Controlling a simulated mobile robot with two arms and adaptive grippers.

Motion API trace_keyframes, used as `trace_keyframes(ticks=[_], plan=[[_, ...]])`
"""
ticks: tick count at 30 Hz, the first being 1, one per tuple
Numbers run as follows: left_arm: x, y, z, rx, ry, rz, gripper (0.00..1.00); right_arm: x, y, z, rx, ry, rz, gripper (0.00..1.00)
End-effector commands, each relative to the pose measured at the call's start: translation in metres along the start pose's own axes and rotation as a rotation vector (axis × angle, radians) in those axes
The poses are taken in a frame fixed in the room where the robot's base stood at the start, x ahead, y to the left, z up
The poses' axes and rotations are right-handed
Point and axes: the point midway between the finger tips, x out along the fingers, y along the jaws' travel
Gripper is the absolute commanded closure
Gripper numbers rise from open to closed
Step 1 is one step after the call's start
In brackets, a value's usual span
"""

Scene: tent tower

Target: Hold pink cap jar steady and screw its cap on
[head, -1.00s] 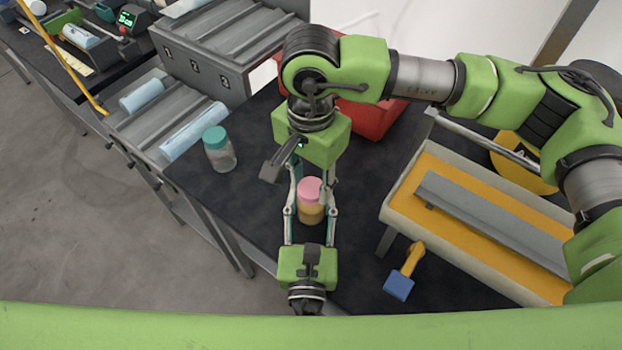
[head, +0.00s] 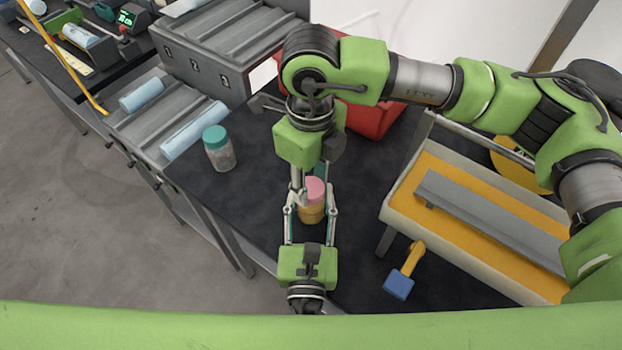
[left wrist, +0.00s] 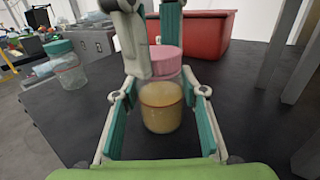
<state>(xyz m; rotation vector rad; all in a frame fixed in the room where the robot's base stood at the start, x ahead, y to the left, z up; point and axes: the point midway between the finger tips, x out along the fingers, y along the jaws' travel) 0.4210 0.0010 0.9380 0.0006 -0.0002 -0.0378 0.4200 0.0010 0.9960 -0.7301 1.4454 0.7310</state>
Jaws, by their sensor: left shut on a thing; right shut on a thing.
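The pink cap jar (head: 312,212) stands upright on the dark table, a clear jar with yellowish contents. Its pink cap (head: 315,187) sits on top. In the left wrist view the jar (left wrist: 162,110) is between the teal pads of my left gripper (left wrist: 160,115). My left gripper (head: 311,211) is shut on the jar body from the near side. My right gripper (head: 311,186) comes down from above and is shut on the cap. In the left wrist view its fingers flank the pink cap (left wrist: 150,62). One right finger partly hides the cap. The cap's threads cannot be seen.
A teal-capped jar (head: 218,149) stands to the left on the table. A red bin (head: 375,115) is behind. A tray with an orange floor (head: 440,185) and a blue-headed tool (head: 399,285) are to the right. Grey roller racks (head: 160,120) stand at left.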

Motion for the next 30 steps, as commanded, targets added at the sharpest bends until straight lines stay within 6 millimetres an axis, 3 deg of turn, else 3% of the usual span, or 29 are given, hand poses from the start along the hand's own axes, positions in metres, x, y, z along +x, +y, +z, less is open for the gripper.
trace_keyframes(ticks=[3, 4, 6, 19, 30], plan=[[0.000, -0.001, 0.000, 0.000, 0.000, -0.001, 1.00, 0.000, 0.000, 0.001, -0.007, -0.001, 0.000, 0.92], [0.000, -0.001, 0.000, 0.000, 0.000, -0.001, 1.00, 0.000, 0.000, 0.001, -0.007, -0.001, 0.000, 0.61], [0.000, -0.001, 0.000, 0.000, 0.000, -0.001, 1.00, 0.000, 0.000, 0.001, -0.008, -0.001, 0.000, 0.47], [0.000, 0.000, 0.000, 0.000, 0.000, -0.001, 1.00, -0.007, -0.001, 0.001, -0.009, -0.003, -0.002, 0.47], [0.000, 0.000, 0.000, 0.000, 0.000, -0.001, 1.00, -0.080, -0.001, 0.001, -0.008, -0.004, -0.003, 0.47]])
